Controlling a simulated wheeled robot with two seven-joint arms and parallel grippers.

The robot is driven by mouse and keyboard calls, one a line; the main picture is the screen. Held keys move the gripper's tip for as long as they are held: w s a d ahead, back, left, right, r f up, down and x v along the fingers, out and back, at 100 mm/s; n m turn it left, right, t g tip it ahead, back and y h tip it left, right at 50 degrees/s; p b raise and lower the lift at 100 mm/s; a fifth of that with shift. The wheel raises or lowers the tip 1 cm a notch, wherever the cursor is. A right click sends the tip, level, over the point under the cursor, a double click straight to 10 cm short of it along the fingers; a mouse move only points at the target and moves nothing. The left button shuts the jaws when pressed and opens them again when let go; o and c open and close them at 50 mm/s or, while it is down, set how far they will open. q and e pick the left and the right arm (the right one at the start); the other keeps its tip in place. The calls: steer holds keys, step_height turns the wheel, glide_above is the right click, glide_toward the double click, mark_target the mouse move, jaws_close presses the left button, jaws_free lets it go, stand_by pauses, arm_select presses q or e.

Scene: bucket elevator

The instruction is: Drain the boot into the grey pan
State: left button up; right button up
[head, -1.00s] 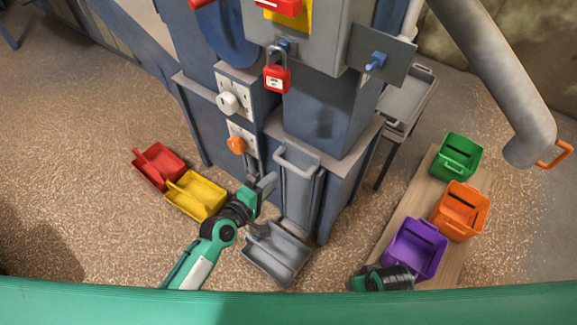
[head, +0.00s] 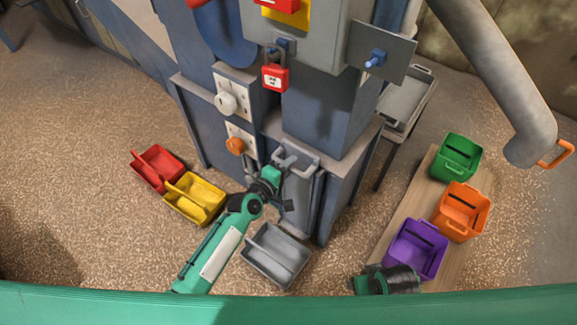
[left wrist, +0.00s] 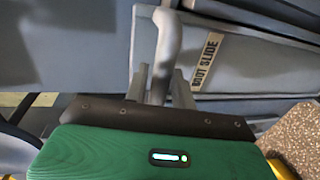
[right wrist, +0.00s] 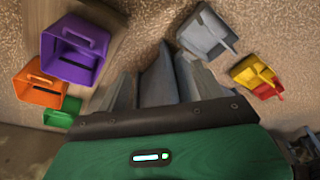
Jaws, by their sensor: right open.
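The grey pan (head: 276,256) lies on the floor in front of the blue boot. The boot slide (head: 301,203) is a grey upright panel with a bar handle (head: 299,160) at its top. My left gripper (head: 279,182) is at this handle. In the left wrist view its fingers (left wrist: 160,88) are close on both sides of the grey handle (left wrist: 167,45), beside the "BOOT SLIDE" label (left wrist: 207,62). My right gripper (right wrist: 160,88) is open; in the head view only part of my right arm shows, near the purple bin. The grey pan also shows in the right wrist view (right wrist: 205,35).
Red (head: 157,168) and yellow (head: 194,198) scoop pans lie left of my left arm. Purple (head: 416,250), orange (head: 461,211) and green (head: 456,157) bins stand on a board at right. A red padlock (head: 275,77) hangs above the slide. Grain-like bits cover the floor.

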arm_select(q)
jaws_close()
steer(key=shift+r, duration=0.2)
step_height(320, 180, up, 4)
steer(key=p, duration=0.4)
step_height(320, 180, up, 3)
steer(key=p, duration=0.3)
steer(key=shift+r, duration=0.25)
arm_select(e)
steer(key=s+d+f, duration=0.1)
steer(key=s+f, duration=0.2)
steer(key=f, duration=0.6)
steer(key=s+d+f+g, duration=0.1)
steer(key=s+f, duration=0.1)
steer(key=f, duration=0.7)
steer(key=shift+s, duration=0.4)
steer(key=shift+d+f, duration=0.1)
arm_select(q)
steer(key=shift+o, duration=1.8)
jaws_free()
